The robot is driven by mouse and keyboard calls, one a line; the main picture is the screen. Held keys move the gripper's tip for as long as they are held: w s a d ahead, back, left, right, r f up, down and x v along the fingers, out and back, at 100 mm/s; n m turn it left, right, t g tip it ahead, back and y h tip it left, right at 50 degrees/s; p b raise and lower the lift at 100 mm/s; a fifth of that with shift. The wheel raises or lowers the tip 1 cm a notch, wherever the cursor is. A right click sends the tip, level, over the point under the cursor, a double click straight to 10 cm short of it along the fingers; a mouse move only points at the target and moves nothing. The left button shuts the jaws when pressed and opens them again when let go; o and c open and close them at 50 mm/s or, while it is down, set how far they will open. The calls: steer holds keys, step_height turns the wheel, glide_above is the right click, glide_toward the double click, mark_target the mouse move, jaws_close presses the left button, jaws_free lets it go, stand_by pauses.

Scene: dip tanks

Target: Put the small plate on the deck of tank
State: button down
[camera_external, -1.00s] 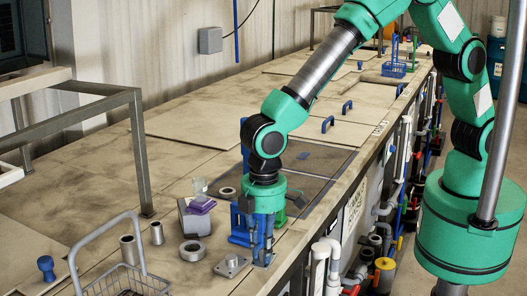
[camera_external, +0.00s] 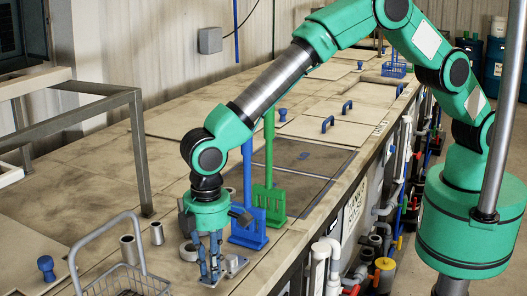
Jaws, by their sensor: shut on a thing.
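The small plate (camera_external: 236,264) is a grey square metal piece at the near right edge of the tank deck (camera_external: 185,155). My gripper (camera_external: 212,276) points straight down at it. Its blue-grey fingers are shut on the plate, at its left side, and partly hide it. The plate looks to be at or very near deck level; I cannot tell whether it touches the deck.
A blue stand (camera_external: 247,225) and a green stand (camera_external: 269,195) rise just behind my gripper. A grey ring (camera_external: 188,251) lies close to its left. Metal cylinders (camera_external: 157,233), a wire basket (camera_external: 125,283) and a blue knob (camera_external: 46,267) are further left.

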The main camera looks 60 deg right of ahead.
mark_target(206, 279)
steer(key=shift+w+a, duration=0.45)
steer(key=shift+a, duration=0.1)
steer(key=shift+f+p, duration=0.55)
steer(key=shift+f, duration=1.25)
steer(key=shift+f, duration=0.1)
steer(key=c, duration=1.6)
jaws_free()
steer(key=shift+c, duration=0.2)
step_height(206, 279, up, 12)
steer(key=b, duration=0.2)
steer(key=shift+r, duration=0.2)
